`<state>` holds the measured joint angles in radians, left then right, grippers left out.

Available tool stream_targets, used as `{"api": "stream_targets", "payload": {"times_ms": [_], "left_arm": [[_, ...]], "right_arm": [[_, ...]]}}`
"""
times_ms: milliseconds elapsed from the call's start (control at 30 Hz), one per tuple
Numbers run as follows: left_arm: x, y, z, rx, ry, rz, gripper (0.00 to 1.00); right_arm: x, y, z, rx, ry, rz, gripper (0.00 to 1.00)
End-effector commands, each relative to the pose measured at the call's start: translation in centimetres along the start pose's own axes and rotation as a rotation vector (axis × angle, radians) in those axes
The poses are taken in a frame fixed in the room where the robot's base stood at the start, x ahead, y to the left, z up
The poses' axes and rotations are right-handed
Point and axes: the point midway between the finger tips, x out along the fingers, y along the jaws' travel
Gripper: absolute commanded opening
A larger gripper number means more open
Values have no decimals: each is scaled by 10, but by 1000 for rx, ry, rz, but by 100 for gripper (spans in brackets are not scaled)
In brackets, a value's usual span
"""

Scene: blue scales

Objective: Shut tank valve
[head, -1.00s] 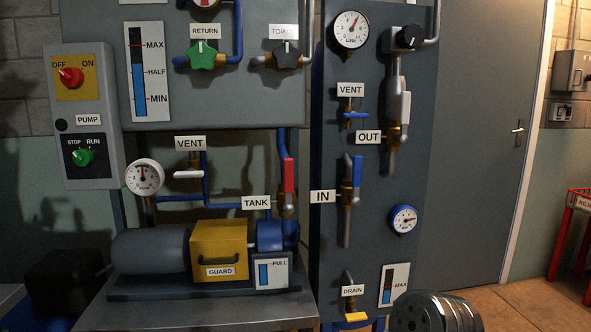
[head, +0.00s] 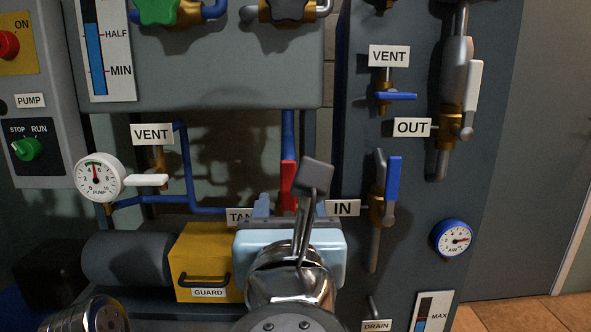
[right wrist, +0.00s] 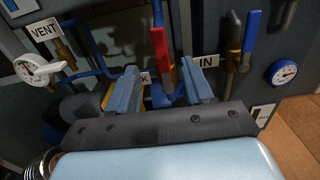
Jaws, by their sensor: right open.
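The tank valve's red lever (head: 287,183) stands upright, along the blue vertical pipe, beside the partly covered TANK label (head: 239,216). Its lower part is hidden behind my right gripper (head: 286,208) in the head view. In the right wrist view the red lever (right wrist: 159,52) shows beyond and between the two blue fingers of the right gripper (right wrist: 161,88). The fingers are spread apart and hold nothing. The lever seems to stand past the fingertips; I cannot tell the exact gap. My left gripper is not in view.
The IN valve with a blue lever (head: 393,181) stands close to the right. The VENT valve's white lever (head: 147,180) and the pump gauge (head: 100,178) are to the left. The yellow guard (head: 203,256) sits low, left of my gripper.

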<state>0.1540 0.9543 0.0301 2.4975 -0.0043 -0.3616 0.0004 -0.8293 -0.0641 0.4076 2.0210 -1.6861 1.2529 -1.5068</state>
Motion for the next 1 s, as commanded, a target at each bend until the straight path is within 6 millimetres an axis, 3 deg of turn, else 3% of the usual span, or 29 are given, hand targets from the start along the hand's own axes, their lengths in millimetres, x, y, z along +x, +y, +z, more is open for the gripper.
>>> {"api": "stream_targets", "payload": {"times_ms": [300,500,700,1000], "left_arm": [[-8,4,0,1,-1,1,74],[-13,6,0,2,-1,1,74],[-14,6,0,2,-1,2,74],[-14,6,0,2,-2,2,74]], "right_arm": [[73,0,-1,-1,6,-3,51],[109,0,-2,1,6,-2,51],[125,0,-3,1,6,-2,51],[126,0,-3,1,6,-1,48]]}}
